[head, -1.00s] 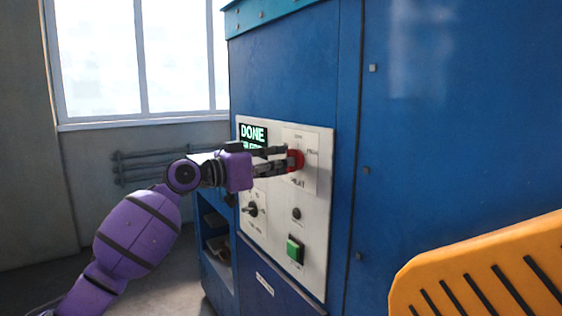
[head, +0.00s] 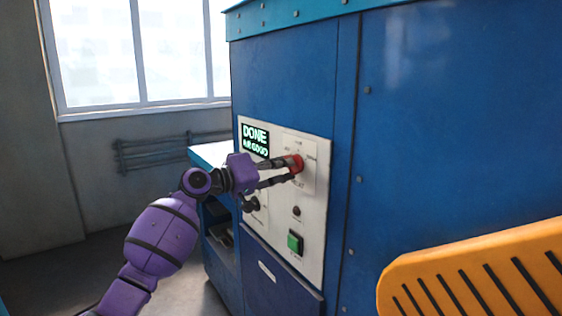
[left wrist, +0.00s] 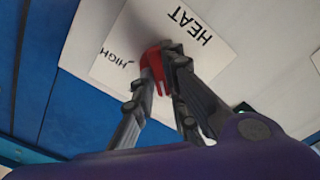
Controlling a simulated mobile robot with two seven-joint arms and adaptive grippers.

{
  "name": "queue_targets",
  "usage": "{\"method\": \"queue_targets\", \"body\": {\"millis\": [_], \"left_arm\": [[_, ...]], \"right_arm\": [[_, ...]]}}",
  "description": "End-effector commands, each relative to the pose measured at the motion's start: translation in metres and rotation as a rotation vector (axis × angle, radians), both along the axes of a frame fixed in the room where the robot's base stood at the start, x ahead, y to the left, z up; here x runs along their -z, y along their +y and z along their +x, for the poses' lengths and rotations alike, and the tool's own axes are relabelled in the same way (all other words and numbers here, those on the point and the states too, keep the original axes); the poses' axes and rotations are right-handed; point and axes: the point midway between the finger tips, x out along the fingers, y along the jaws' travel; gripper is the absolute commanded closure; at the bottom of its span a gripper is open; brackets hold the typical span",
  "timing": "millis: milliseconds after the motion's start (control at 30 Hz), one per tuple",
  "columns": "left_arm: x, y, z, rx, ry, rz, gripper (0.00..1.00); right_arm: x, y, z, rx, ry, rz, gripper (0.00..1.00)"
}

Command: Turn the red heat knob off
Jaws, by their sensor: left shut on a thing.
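The red heat knob (head: 297,163) sits on the white control panel (head: 312,240) of the blue machine. My left gripper (head: 288,169) is shut on it, with one finger above and one below in the head view. In the left wrist view the red knob (left wrist: 156,66) shows between the two fingers (left wrist: 162,75), beside the printed words HEAT and HIGH. The gripper hides part of the knob, and I cannot read its pointer setting. My right gripper is not in view.
A green-lit display (head: 255,139) reads DONE, with a smaller line below it. A green button (head: 295,242), a small dark button (head: 297,211) and a dark switch (head: 252,205) sit lower on the panel. A window (head: 95,50) is behind at left.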

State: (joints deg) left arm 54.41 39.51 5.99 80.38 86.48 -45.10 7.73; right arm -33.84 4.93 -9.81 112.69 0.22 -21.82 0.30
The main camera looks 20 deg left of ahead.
Motion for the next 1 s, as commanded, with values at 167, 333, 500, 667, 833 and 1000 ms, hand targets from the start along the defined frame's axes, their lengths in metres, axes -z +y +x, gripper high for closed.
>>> {"method": "queue_targets", "body": {"millis": [167, 333, 500, 667, 833, 1000], "left_arm": [[-0.0048, 0.0002, -0.0008, 0.0, 0.059, -0.083, 1.0], [-0.0032, 0.0004, -0.0002, 0.0, 0.098, -0.133, 1.0], [-0.0021, 0.0006, 0.0, -0.001, 0.118, -0.157, 1.0], [-0.0012, 0.0008, 0.0001, -0.001, 0.123, -0.164, 1.0], [-0.0009, 0.0007, 0.0002, -0.001, 0.124, -0.165, 1.0], [-0.0009, 0.0007, 0.0002, -0.001, 0.123, -0.164, 0.8]], "right_arm": [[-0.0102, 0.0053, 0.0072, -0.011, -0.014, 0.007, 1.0], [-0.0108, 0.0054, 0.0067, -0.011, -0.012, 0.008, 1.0], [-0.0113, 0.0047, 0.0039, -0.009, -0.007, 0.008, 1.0], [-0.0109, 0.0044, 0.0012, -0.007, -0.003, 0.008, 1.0], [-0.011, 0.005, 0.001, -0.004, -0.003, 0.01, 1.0], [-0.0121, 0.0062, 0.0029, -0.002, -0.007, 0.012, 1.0]]}}
